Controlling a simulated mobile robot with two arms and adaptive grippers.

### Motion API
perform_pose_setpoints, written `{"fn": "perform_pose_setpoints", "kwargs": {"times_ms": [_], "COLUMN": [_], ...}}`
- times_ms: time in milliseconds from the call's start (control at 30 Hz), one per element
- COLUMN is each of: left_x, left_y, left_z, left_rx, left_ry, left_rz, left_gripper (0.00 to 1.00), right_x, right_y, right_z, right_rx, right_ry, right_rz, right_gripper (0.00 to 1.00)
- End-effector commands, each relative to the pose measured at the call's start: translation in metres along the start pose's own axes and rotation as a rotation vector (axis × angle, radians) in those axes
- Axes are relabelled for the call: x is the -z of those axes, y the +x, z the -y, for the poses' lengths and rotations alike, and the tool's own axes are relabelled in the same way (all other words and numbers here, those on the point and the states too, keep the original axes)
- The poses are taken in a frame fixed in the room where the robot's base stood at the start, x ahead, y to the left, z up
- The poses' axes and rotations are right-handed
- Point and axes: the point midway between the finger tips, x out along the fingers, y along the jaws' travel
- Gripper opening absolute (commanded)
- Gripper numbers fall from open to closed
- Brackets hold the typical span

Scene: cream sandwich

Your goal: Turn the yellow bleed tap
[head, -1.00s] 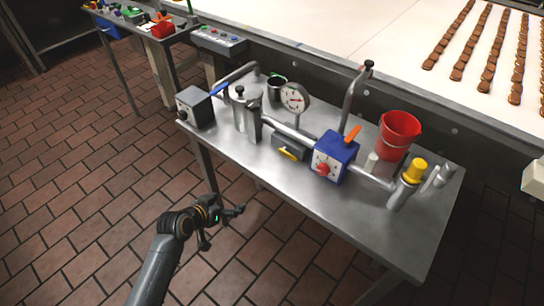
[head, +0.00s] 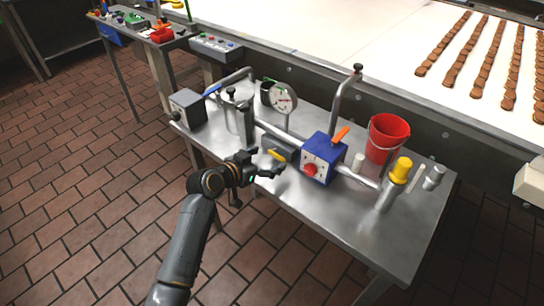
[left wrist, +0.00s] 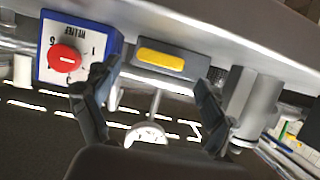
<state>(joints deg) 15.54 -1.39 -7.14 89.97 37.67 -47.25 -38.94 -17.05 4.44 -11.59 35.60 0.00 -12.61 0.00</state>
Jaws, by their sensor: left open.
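The yellow bleed tap shows as a yellow bar-shaped handle (head: 276,155) on the front of a small grey block, low on the pipework near the table's front edge. In the left wrist view the yellow handle (left wrist: 160,59) lies level across the grey block, between and beyond my fingers. My left gripper (head: 269,164) is open and empty, just in front of the tap, with one finger to each side in the picture. In the left wrist view my left gripper (left wrist: 155,92) appears apart from the handle. My right gripper is not in view.
A blue box with a red knob (head: 310,170) stands right of the tap. A metal cylinder (head: 247,125) is left of it, a pressure gauge (head: 283,97) behind. A red bucket (head: 388,140) and a yellow-capped pipe (head: 401,170) stand farther right on the metal table (head: 400,235).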

Motion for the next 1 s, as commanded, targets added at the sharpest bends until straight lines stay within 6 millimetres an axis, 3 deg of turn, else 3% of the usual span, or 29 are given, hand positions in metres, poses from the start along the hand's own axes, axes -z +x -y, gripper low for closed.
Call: {"fn": "perform_pose_setpoints", "kwargs": {"times_ms": [200, 567, 833, 1000], "left_x": [0.000, 0.000, -0.001, -0.001], "left_y": [0.023, 0.028, 0.028, 0.028], "left_z": [0.000, 0.000, 0.000, 0.001], "left_rx": [0.000, 0.001, 0.001, 0.000], "left_ry": [-0.001, 0.000, 0.000, -0.003], "left_rz": [0.000, 0.000, 0.000, 0.001], "left_gripper": [0.84, 0.84, 0.33, 0.31], "right_x": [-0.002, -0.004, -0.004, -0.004], "right_y": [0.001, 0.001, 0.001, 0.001], "right_z": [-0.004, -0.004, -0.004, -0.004], "right_rx": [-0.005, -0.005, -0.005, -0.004], "right_ry": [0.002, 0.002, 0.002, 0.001], "right_rz": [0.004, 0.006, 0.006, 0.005], "right_gripper": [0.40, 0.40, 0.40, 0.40]}}
